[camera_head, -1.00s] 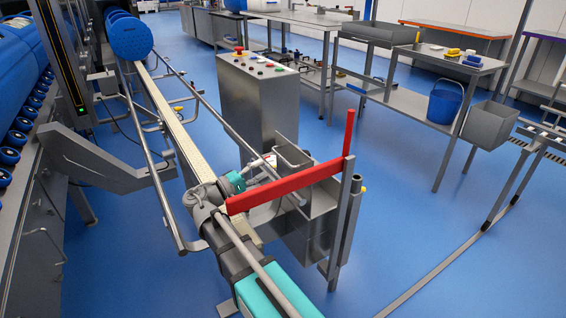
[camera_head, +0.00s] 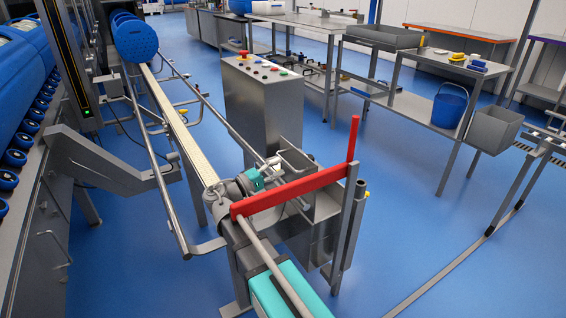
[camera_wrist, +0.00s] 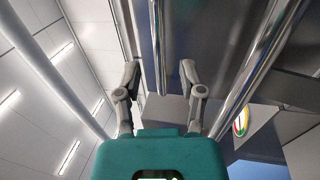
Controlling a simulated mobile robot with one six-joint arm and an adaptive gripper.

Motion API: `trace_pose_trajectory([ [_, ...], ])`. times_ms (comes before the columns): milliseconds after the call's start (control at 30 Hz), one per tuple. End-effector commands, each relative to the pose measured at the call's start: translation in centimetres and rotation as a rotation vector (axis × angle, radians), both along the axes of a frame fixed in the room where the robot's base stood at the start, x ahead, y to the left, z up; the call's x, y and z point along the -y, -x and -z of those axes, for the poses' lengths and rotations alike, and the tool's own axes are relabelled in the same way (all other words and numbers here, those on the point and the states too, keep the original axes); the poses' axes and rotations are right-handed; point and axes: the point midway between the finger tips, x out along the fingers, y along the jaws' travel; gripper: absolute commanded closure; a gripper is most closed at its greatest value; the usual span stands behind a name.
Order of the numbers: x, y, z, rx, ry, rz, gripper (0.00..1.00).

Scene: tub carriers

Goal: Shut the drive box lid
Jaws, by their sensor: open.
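The drive box (camera_head: 322,208) is a grey steel box on a post at the near end of the long belt, in the middle of the head view. A red bar-shaped part (camera_head: 290,190) slants across its front, with a red upright at its right end; I cannot tell whether it is the lid. My gripper (camera_head: 273,164) is behind the red part, beside the box, its body teal. In the wrist view my gripper (camera_wrist: 159,68) points upward, its fingers apart with nothing seen held. A shiny steel rod (camera_wrist: 158,40) shows beyond and between the fingers.
A grey control console (camera_head: 262,105) stands just behind the box. Thin steel rails (camera_head: 210,105) run along the belt (camera_head: 180,128). Tables and a blue bucket (camera_head: 448,105) stand at back right.

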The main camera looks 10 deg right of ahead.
Motion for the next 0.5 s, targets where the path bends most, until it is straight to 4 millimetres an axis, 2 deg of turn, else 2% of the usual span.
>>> trace_pose_trajectory([
  [233,2.2,-0.7,-0.6,0.0,0.0,0.001,0.49],
  [500,2.9,-1.0,-0.7,0.0,0.0,-0.001,0.49],
])
